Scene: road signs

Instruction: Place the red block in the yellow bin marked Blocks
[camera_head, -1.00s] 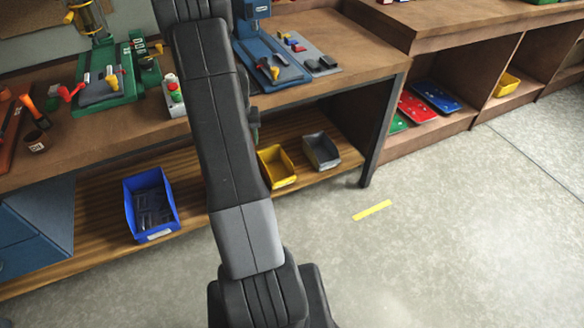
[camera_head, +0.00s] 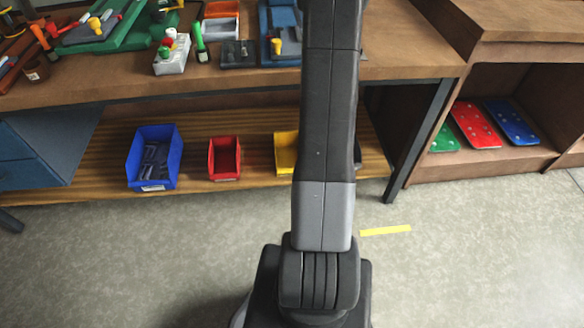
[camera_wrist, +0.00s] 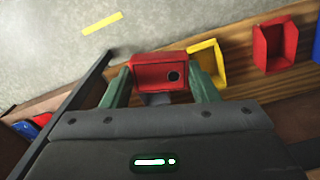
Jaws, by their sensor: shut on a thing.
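The red block (camera_wrist: 150,76), with a dark round hole in its face, sits between the green fingers of my gripper (camera_wrist: 160,74) in the wrist view. My gripper is shut on it. The yellow bin (camera_wrist: 218,64) shows beyond and just right of the block, partly covered by the right finger. In the head view the yellow bin (camera_head: 286,140) stands on the lower wooden shelf, its right part hidden behind my arm. I cannot read any label on it. My gripper and the block are not visible in the head view.
A red bin (camera_head: 225,170) and a blue bin (camera_head: 166,178) with dark pieces stand left of the yellow bin on the shelf (camera_head: 100,160). The workbench top (camera_head: 110,85) overhangs the shelf. A table leg (camera_head: 415,145) stands to the right. The floor in front is open.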

